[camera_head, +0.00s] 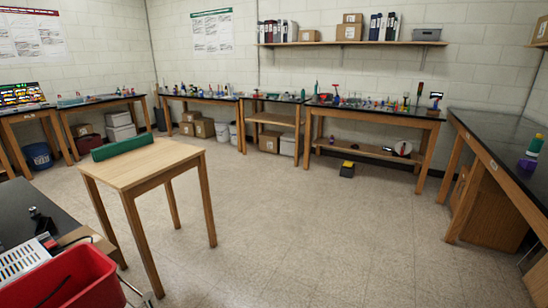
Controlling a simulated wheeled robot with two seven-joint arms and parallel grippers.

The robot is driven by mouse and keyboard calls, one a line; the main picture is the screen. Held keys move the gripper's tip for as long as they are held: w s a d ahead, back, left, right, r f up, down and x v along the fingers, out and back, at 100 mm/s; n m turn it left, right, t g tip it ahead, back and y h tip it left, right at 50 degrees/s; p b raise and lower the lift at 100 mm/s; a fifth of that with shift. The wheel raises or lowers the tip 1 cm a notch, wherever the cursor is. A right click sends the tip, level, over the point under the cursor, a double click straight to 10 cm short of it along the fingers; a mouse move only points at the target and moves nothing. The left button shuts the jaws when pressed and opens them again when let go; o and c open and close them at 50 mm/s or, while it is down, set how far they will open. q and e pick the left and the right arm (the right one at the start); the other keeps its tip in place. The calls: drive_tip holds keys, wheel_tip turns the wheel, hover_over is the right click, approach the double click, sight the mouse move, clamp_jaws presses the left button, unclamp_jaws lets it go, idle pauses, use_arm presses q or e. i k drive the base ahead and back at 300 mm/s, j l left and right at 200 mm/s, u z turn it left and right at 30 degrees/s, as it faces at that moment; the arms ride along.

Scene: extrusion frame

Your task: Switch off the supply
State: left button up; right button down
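A white box with a slotted top (22,261) sits at the lower left on the dark bench, partly hidden by a red bin in front. It may be the supply, but I cannot be sure. A small reddish spot shows at its back right corner; I cannot tell whether it is a switch or a lamp. Its front face is not in clear view. Neither of my grippers shows in the head view.
The red bin (75,275) and dark bench (20,215) fill the lower left. Cluttered benches line the walls, one along the right (500,140). The middle floor (310,220) is clear.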

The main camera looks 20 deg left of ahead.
sight(50, 245)
drive_tip(key=i+u, duration=0.2)
drive_tip(key=u, duration=0.2)
drive_tip(key=i+u, duration=0.2)
drive_tip(key=u, duration=0.25)
drive_tip(key=i+l+u, duration=0.15)
drive_tip(key=u, duration=0.25)
drive_tip(key=i+l+u, duration=0.15)
drive_tip(key=u, duration=0.25)
drive_tip(key=i+l+u, duration=0.15)
drive_tip(key=u, duration=0.3)
drive_tip(key=l+u, duration=0.4)
drive_tip(key=i, duration=0.05)
